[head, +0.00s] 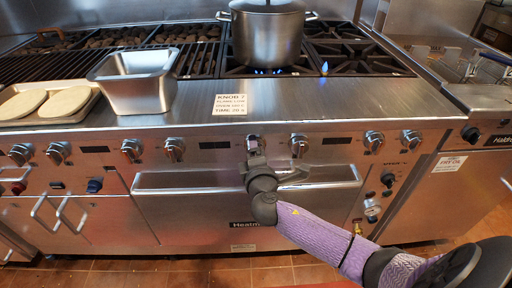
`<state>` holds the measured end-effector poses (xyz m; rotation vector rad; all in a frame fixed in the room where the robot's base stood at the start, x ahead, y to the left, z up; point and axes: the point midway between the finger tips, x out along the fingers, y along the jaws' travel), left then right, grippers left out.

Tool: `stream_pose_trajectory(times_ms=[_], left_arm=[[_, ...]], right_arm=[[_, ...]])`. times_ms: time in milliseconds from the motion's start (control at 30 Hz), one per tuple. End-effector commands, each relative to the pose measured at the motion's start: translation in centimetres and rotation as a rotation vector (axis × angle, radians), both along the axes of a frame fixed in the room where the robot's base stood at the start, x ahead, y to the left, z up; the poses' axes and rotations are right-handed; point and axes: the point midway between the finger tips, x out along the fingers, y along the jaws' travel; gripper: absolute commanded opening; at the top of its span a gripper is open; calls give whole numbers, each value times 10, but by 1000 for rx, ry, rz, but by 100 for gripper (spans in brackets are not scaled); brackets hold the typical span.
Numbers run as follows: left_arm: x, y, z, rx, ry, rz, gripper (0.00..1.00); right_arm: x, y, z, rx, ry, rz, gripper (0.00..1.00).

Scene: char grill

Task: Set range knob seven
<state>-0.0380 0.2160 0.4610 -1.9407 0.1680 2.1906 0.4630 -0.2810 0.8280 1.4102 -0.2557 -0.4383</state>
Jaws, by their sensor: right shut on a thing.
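A row of silver range knobs runs along the front panel of the range (330,100). My right gripper (254,146) is at the knob in the middle of the row, right below a paper sign (232,104) reading "KNOB 7", and is shut on that knob (253,138). The gripper hides most of the knob, so its angle cannot be told. Another knob (298,145) sits just to the right, clear of the gripper. My left gripper is not in view.
A steel pot (268,35) stands on a burner with blue flame beneath. A small flame (324,69) shows at its right. A metal pan (138,82) and a tray (75,114) with flat pale pieces are at left. An oven handle (180,188) runs below the knobs.

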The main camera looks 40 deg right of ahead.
Motion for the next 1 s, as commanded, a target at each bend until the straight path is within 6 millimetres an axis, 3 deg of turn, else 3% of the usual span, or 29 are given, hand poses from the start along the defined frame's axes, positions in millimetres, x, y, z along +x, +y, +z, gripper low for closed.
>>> stream_pose_trajectory(times_ms=[567,600,700,733,1000], left_arm=[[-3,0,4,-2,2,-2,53],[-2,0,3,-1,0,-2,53],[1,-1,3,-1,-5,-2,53],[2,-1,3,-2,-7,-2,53],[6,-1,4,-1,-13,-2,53]], right_arm=[[0,0,-1,-31,21,0,12],[0,0,-1,-31,22,1,73],[0,0,-1,-30,20,0,94],[0,0,-1,-30,20,0,100],[-3,2,0,-31,19,0,100]])
